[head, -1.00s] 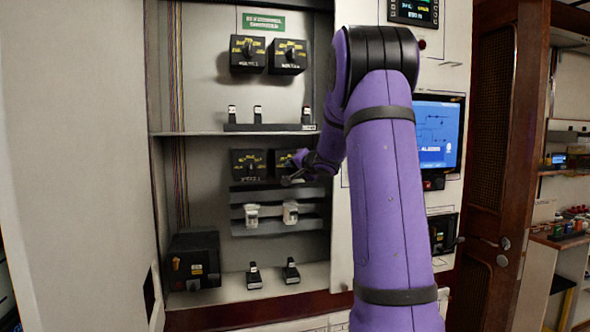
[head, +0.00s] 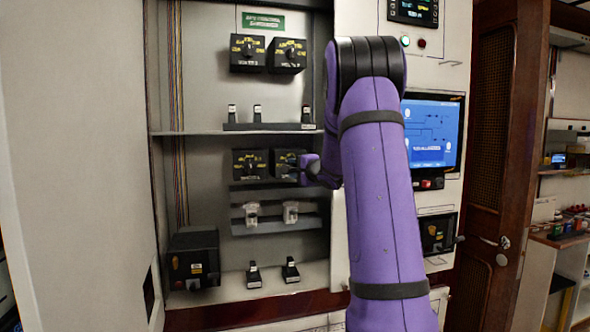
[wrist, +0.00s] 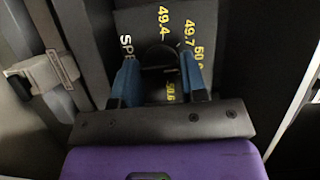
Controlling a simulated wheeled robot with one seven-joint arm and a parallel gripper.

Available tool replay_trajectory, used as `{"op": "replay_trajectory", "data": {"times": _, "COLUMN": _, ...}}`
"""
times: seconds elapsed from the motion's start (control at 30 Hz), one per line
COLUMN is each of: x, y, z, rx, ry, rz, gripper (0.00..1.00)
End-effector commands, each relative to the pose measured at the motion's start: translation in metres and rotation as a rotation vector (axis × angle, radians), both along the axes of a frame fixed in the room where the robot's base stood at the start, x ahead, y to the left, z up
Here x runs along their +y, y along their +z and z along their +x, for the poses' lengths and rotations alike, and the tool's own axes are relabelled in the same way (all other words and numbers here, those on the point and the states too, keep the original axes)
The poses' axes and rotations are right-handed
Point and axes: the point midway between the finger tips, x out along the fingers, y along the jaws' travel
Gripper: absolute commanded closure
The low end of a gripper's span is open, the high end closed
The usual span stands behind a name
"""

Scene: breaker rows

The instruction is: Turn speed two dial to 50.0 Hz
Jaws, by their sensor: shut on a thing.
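The dial unit in front of my gripper is a dark box (head: 284,158) on the middle row of the cabinet, right of a similar dial box (head: 251,163). In the wrist view its dark plate (wrist: 133,22) carries yellow marks, among them 49.4, 49.7, 50.6 and a partly covered 50 mark, and white letters starting "SP". My gripper (wrist: 159,67) has its two blue fingers shut on the black knob (wrist: 160,57), one on either side. The knob's pointer cannot be made out. In the head view my gripper (head: 300,168) is at the dial's front, partly hiding it.
Two more dial boxes (head: 248,53) (head: 287,56) sit on the upper row. Pale breakers (head: 252,213) are on a rail just below my gripper. A shelf (head: 200,133) runs above it. A blue screen (head: 432,133) is to the right of my arm.

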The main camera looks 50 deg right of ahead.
Motion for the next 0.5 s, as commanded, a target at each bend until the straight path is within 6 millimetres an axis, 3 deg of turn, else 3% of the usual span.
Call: {"op": "replay_trajectory", "data": {"times": 0.5, "x": -0.0009, "y": -0.001, "z": -0.0007, "rx": -0.025, "ry": -0.002, "rz": 0.045, "gripper": 0.84}}
